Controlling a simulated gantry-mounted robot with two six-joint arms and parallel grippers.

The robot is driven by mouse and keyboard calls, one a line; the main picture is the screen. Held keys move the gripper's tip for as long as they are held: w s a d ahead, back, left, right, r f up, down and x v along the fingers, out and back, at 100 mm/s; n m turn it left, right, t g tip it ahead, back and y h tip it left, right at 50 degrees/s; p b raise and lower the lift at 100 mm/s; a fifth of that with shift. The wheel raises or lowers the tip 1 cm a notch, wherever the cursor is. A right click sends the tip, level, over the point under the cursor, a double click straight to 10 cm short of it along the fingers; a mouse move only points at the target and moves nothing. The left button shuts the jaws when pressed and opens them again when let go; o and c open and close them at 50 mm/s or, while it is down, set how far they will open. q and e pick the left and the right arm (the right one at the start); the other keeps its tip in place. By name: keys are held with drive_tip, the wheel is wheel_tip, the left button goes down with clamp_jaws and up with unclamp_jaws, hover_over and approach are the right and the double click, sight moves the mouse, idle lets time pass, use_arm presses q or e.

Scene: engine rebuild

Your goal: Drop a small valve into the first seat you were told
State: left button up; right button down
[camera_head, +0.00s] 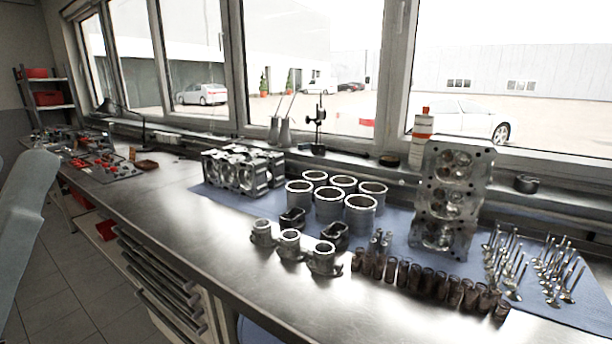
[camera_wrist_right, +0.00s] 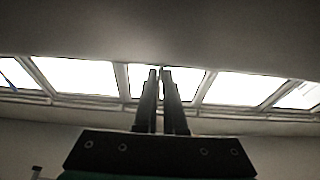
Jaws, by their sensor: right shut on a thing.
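The cylinder head (camera_head: 468,181) stands upright on the blue mat at the right of the head view, its round chambers with valve seats facing me. Two groups of valves stand to its right, stems up: a nearer-left group (camera_head: 512,293) and a right group (camera_head: 566,296). My right gripper (camera_wrist_right: 161,70) shows only in the right wrist view, its two fingers nearly together. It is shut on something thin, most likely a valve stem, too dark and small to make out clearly. My left gripper is not in view.
The bench's front left (camera_head: 190,210) is bare. Windows run behind. The right wrist view faces windows and ceiling.

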idle(0.3)
wheel_tip(320, 180, up, 9)
drive_tip(key=p, duration=0.9)
drive_tip(key=s+a+r+p, duration=0.5)
drive_tip(key=s+r, duration=0.3)
drive_tip(key=r, duration=0.1)
drive_tip(key=shift+s+a+p, duration=0.2)
drive_tip(key=shift+p, duration=0.2)
